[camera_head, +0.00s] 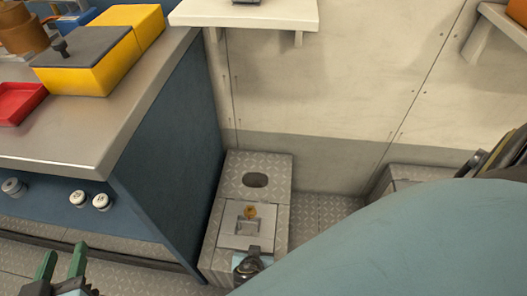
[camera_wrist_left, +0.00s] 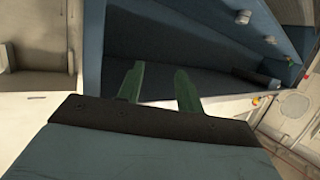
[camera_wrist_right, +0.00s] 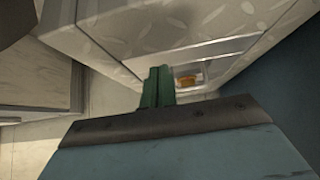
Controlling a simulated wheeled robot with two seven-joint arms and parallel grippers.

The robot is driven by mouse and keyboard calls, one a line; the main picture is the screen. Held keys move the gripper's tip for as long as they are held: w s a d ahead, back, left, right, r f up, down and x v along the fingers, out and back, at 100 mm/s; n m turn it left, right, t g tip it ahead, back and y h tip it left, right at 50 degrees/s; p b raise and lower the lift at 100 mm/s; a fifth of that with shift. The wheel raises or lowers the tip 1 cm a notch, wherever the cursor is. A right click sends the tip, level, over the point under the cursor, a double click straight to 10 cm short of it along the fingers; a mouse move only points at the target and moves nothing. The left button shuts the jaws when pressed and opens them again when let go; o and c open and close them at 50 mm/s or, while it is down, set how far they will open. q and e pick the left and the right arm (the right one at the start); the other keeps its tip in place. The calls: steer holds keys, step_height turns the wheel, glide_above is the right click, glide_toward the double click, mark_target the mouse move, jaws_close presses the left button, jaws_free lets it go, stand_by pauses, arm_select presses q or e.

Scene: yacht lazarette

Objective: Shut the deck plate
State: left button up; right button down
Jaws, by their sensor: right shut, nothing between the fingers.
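A grey diamond-tread box (camera_head: 265,166) stands on the floor beside the blue counter. Its top has an oval hole toward the back and a paler square plate (camera_head: 228,240) in front, with a small recess and a brass-coloured piece (camera_head: 250,211). I cannot tell how far the plate is open. My right gripper (camera_wrist_right: 158,85) is shut and empty beside the box, near the brass piece (camera_wrist_right: 188,80) in the right wrist view; the head view does not show its fingertips clearly. My left gripper (camera_head: 62,262) is open and empty at the lower left, also in its wrist view (camera_wrist_left: 158,80).
The blue counter (camera_head: 165,150) borders the box on the left; a yellow box (camera_head: 90,65) and red tray (camera_head: 18,100) stand on it. A white shelf (camera_head: 250,14) juts from the wall above. My right arm covers the lower right.

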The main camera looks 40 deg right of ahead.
arm_select(q)
steer(key=shift+w+d+r+t, duration=0.15)
steer(key=shift+r+t, duration=0.2)
steer(key=shift+r, duration=0.1)
steer(key=shift+w+d+r+t, duration=0.1)
steer(key=shift+r+t, duration=0.25)
steer(key=shift+r, duration=0.1)
